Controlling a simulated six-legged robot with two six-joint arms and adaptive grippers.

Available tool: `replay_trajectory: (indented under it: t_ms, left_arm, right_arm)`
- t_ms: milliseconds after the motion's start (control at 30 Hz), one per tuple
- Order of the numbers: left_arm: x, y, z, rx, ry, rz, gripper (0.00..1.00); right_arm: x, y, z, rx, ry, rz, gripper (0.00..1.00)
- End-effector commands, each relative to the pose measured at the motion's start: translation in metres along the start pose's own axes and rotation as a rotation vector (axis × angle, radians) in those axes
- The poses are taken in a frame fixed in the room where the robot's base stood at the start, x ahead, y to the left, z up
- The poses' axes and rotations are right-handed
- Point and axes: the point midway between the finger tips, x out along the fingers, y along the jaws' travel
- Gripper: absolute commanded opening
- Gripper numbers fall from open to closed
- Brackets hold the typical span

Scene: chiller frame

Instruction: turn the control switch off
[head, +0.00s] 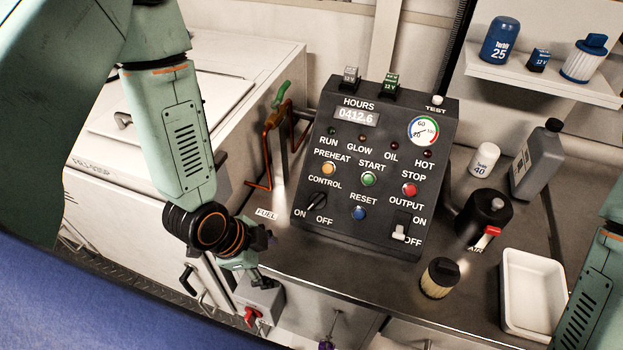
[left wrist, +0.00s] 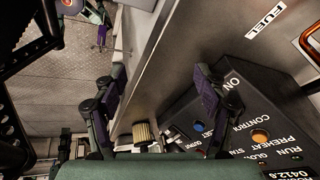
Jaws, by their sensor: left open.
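The control switch (head: 317,200) is a small dark knob at the lower left of the black control panel (head: 345,237), between the CONTROL label and the ON and OFF marks. Its exact pointing is too small to tell. My left gripper (head: 262,262) is left of and below the panel, apart from the switch, with empty jaws. In the left wrist view my left gripper (left wrist: 160,78) has its two fingers spread wide. The panel (left wrist: 275,85) shows there behind the right finger, which hides the switch. My right gripper is out of view.
The panel stands on a metal bench (head: 290,258). Near it are a START button (head: 369,179), a RESET button (head: 358,213) and an OUTPUT toggle (head: 400,232). An orange pipe (head: 265,150) rises at left. A tan filter (head: 440,277) and white tray (head: 507,300) stand right.

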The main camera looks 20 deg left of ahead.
Motion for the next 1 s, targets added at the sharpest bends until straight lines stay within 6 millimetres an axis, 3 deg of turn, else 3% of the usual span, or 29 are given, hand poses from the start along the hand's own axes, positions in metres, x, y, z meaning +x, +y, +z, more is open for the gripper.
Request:
replay_trajectory:
  t_ms: [33, 200, 400, 633, 1000]
  left_arm:
    - [-0.008, -0.02, -0.014, 0.146, 0.036, -0.029, 0.72]
    - [-0.028, -0.071, -0.049, 0.639, 0.109, -0.124, 0.72]
    - [-0.048, -0.105, -0.072, 1.003, 0.126, -0.209, 0.72]
    - [-0.043, -0.114, -0.078, 1.097, 0.123, -0.226, 0.72]
    - [0.008, -0.119, -0.089, 1.092, 0.124, -0.223, 0.72]
  right_arm:
    - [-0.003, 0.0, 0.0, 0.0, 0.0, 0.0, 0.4]
    - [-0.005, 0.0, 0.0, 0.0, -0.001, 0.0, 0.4]
    - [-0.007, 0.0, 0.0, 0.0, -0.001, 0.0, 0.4]
    - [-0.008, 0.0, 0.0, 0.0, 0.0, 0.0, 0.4]
    - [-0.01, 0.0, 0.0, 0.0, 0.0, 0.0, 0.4]
